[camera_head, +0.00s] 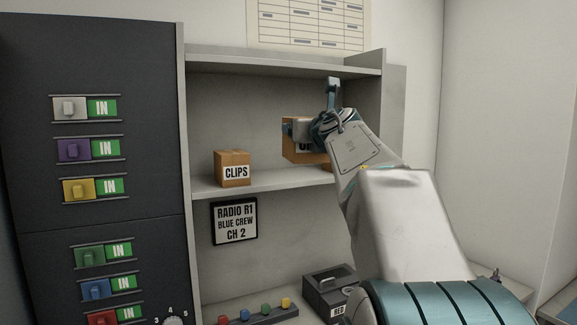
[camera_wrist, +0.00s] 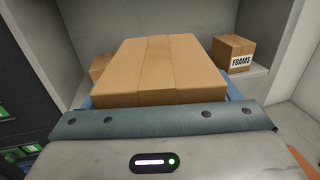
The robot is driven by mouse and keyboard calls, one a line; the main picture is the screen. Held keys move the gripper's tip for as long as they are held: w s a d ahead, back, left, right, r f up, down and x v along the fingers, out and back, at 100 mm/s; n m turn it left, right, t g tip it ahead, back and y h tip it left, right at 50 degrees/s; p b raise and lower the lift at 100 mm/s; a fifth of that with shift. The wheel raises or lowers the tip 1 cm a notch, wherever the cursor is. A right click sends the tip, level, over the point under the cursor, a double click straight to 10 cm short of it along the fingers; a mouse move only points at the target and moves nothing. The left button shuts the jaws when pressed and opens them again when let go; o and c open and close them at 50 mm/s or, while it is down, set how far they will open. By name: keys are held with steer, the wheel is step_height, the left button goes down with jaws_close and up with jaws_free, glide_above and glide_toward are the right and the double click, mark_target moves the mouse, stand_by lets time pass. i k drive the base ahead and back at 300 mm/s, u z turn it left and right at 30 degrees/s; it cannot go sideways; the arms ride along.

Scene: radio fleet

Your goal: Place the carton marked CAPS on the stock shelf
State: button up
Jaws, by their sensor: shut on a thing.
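My gripper (camera_head: 303,130) is shut on a brown carton (camera_head: 296,152) inside the upper bay of the stock shelf (camera_head: 205,184). The carton's label is mostly hidden by the gripper and arm, so I cannot read it in full. In the wrist view the held carton (camera_wrist: 152,68) fills the space between the jaws, its taped top showing. In the head view its base appears a little above the shelf board, but I cannot tell whether it touches.
A carton marked CLIPS (camera_head: 232,169) stands left on the same board. A carton marked FOAMS (camera_wrist: 234,52) stands to the right in the wrist view. Bare board lies between CLIPS and the held carton. The upper shelf board (camera_head: 290,66) is overhead.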

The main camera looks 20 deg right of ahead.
mark_target(293, 176)
steer(key=z, duration=0.65)
steer(key=k, duration=0.85)
steer(key=z, duration=0.85)
steer(key=k, duration=0.35)
steer(key=z, duration=0.55)
steer(key=i, duration=1.4)
steer(key=u, duration=1)
steer(key=i, duration=0.75)
steer(key=u, duration=1.3)
steer(key=i, duration=0.3)
steer(key=u, duration=0.15)
